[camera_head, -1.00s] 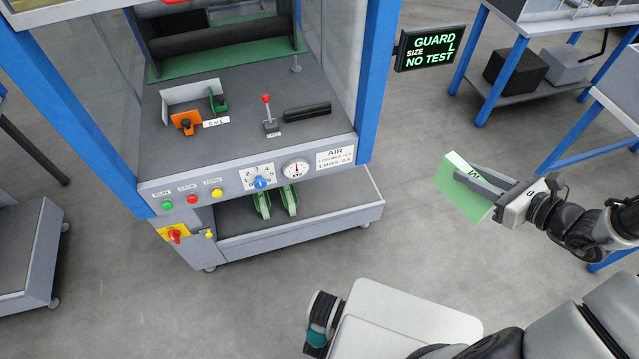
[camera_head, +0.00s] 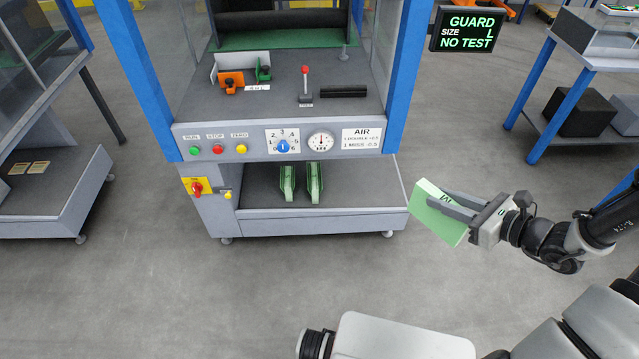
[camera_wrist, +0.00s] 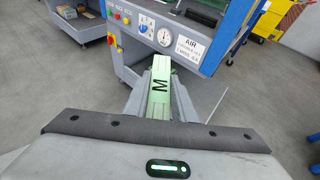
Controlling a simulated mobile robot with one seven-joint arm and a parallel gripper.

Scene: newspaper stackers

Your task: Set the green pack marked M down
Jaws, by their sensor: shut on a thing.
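The light green pack (camera_head: 437,228), marked M, is held in the air by my gripper (camera_head: 452,206), right of the machine's lower shelf and above the grey floor. My gripper is shut on it, a finger lying across its face. The pack's far side is hidden.
The blue-framed machine has a control panel (camera_head: 230,144) with a dial, gauge and buttons. Its lower shelf (camera_head: 360,200) holds two green pieces (camera_head: 287,182). A screen (camera_head: 467,30) reads GUARD, SIZE L, NO TEST. Blue-legged tables stand right; open floor lies in front.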

